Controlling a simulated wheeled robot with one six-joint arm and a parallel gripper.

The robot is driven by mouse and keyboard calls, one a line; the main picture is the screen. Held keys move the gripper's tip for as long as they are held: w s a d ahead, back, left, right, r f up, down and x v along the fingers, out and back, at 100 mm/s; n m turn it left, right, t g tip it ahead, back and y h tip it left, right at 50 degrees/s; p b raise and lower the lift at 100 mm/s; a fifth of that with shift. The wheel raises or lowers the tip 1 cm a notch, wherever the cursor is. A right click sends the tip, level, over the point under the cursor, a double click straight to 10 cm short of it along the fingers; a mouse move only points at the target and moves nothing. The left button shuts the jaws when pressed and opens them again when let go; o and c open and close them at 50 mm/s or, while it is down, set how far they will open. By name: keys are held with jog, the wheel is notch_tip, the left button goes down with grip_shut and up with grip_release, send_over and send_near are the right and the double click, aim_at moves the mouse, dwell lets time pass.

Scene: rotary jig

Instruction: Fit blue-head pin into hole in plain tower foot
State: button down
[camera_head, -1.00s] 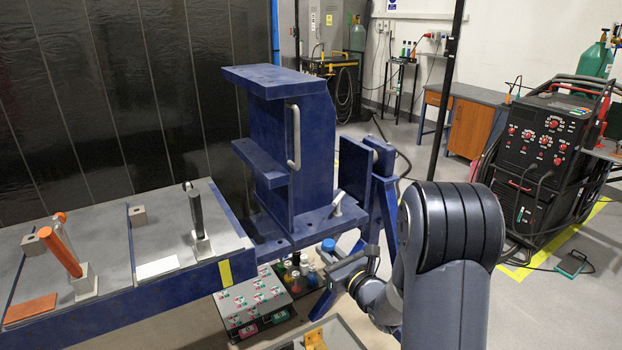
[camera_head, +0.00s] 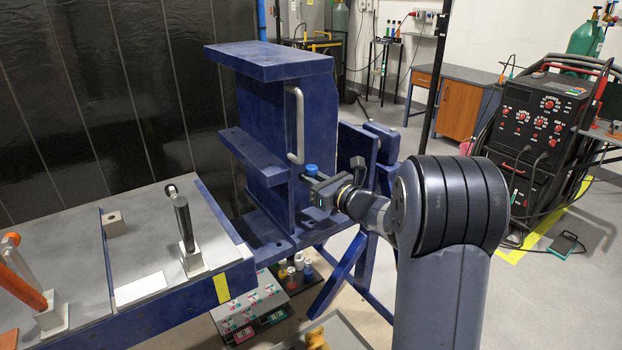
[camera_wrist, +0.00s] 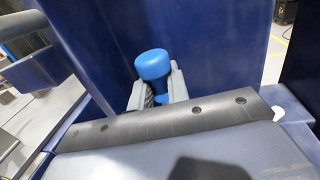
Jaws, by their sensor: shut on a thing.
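The blue-head pin (camera_head: 311,170) is held upright in my gripper (camera_head: 313,178), with its blue head above the fingers. In the wrist view the pin (camera_wrist: 154,66) stands between the two grey fingers of the gripper (camera_wrist: 156,92), and its lower part is hidden. The blue tower (camera_head: 268,130) stands on a flat blue foot (camera_head: 268,238) in the middle of the head view. My gripper is above the right part of the foot, close to the tower's side. I cannot clearly make out the hole that the pin matches.
A grey handle (camera_head: 297,125) sticks out from the tower's side near my gripper. The grey bench (camera_head: 70,260) with a black-handled clamp (camera_head: 185,225) lies left. A control box (camera_head: 245,310) and small bottles are below the foot. A welding machine (camera_head: 535,130) stands at right.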

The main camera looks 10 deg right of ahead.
jog(key=shift+f+b, duration=0.2)
jog(key=shift+b, duration=0.7)
jog(key=b, duration=0.7)
send_over(312, 218)
jog(key=s, duration=0.2)
jog(key=f, duration=0.5)
jog(key=shift+a+f, duration=0.25)
jog(key=shift+a, duration=0.05)
jog(key=shift+b, duration=1.55)
jog(key=shift+f+b, duration=3.35)
jog(key=shift+b, duration=0.85)
